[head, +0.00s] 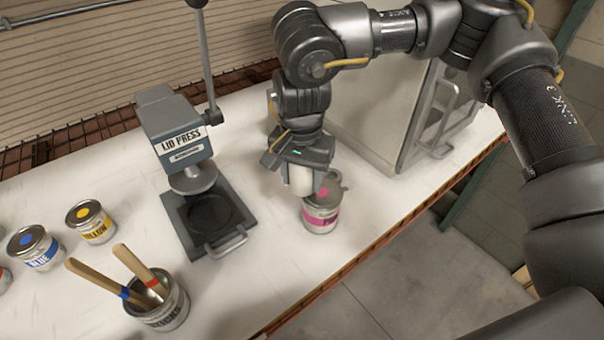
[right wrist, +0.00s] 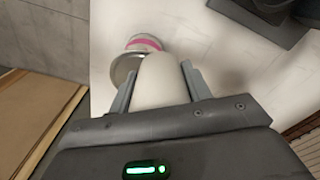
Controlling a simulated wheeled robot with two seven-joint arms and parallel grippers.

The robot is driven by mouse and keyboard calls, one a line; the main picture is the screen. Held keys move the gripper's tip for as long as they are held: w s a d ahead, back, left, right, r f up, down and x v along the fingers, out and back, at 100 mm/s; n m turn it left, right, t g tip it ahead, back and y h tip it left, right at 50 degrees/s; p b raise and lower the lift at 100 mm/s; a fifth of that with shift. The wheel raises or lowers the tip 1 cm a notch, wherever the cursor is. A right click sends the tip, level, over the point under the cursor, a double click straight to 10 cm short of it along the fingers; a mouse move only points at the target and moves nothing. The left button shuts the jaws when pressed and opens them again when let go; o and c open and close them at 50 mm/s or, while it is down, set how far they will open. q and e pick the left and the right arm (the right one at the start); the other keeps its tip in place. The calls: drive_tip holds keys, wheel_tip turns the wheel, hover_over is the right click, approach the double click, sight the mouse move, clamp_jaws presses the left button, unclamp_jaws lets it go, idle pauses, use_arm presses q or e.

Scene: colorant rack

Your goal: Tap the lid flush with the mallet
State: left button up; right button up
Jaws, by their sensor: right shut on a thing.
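A paint can with a pink label (head: 321,218) stands upright on the white bench, below my right gripper (head: 298,178). A grey lid with a pink dot (head: 324,192) shows at its top, partly hidden; I cannot tell whether it sits flush. My right gripper is shut on a white, rounded thing, seemingly the mallet (head: 301,180). In the right wrist view the mallet (right wrist: 164,82) sits between the two fingers and covers part of the can (right wrist: 143,43). I cannot tell whether the mallet touches the lid. My left gripper is not in view.
A lid press (head: 181,140) stands left of the can. Yellow (head: 91,222) and blue (head: 35,248) cans and a can of stir sticks (head: 167,309) stand farther left. A pale cabinet (head: 375,110) is behind on the right. The bench's front edge runs close to the pink can.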

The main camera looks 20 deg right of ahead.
wheel_tip(320, 180, down, 2)
drive_tip(key=shift+b, duration=0.4)
drive_tip(key=shift+w+r, duration=0.1)
drive_tip(key=shift+r, duration=0.05)
drive_tip(key=shift+c, duration=0.7)
wheel_tip(320, 180, up, 5)
drive_tip(key=p, duration=0.4)
drive_tip(key=shift+r+p, duration=0.15)
drive_tip(key=shift+p, duration=0.15)
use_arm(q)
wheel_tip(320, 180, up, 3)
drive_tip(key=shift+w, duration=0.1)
